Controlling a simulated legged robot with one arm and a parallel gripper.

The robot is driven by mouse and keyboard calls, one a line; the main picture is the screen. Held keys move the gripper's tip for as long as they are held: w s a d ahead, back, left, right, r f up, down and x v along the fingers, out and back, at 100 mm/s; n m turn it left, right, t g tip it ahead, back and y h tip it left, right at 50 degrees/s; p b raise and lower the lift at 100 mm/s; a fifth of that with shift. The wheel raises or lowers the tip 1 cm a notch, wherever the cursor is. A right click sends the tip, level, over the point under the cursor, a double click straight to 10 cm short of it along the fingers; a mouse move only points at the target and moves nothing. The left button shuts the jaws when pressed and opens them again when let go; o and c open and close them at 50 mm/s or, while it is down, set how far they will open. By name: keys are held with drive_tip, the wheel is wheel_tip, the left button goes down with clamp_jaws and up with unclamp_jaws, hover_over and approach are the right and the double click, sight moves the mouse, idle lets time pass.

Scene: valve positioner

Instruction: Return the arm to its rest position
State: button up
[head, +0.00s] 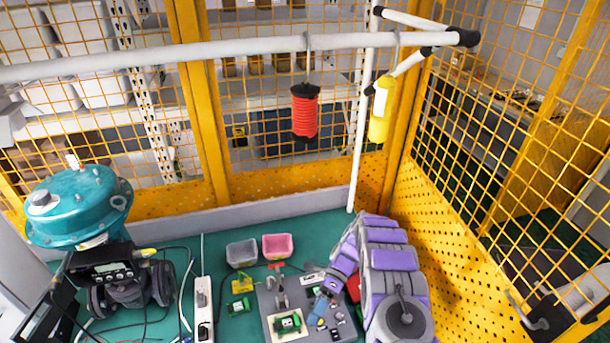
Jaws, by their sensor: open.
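My purple and grey arm (385,258) stands folded at the lower right in the head view. It rises from its base, bends near the yellow fence and comes down to the left. My gripper (323,304) points down over the right part of a grey board (265,300) on the green surface. It is small in the picture, and its jaws are open. Small blue and pale parts lie close by it, and I cannot tell whether it touches any of them. Part of the board's right side is hidden by the arm.
A teal valve actuator (80,205) stands at the left among cables, beside a white power strip (203,310). Grey (241,253) and pink (278,246) bins sit behind the board. Red (305,112) and yellow (381,108) items hang from a white rail (200,52). Yellow mesh fencing encloses the area.

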drive_tip(key=s+d+r+n+t+h+b, duration=0.2)
drive_tip(key=s+r+n+t+b, duration=0.15)
drive_tip(key=s+r+n, duration=0.35)
drive_tip(key=s+d+r+n+t+h+b, duration=0.25)
drive_tip(key=r+n+b, duration=0.2)
drive_tip(key=r, duration=0.45)
drive_tip(key=s+d+f+n+t+h+b, duration=0.1)
drive_tip(key=s+d+n+t+b, duration=0.1)
drive_tip(key=s, duration=0.7)
drive_tip(key=s+d+f+n+t+h+b, duration=0.1)
drive_tip(key=s+d+n+t+h+b, duration=0.1)
drive_tip(key=s+d+n+b, duration=0.3)
drive_tip(key=s+n, duration=0.2)
drive_tip(key=s, duration=0.2)
drive_tip(key=shift+s+d+t, duration=0.25)
drive_tip(key=shift+d+t, duration=0.15)
drive_tip(key=shift+a, duration=0.15)
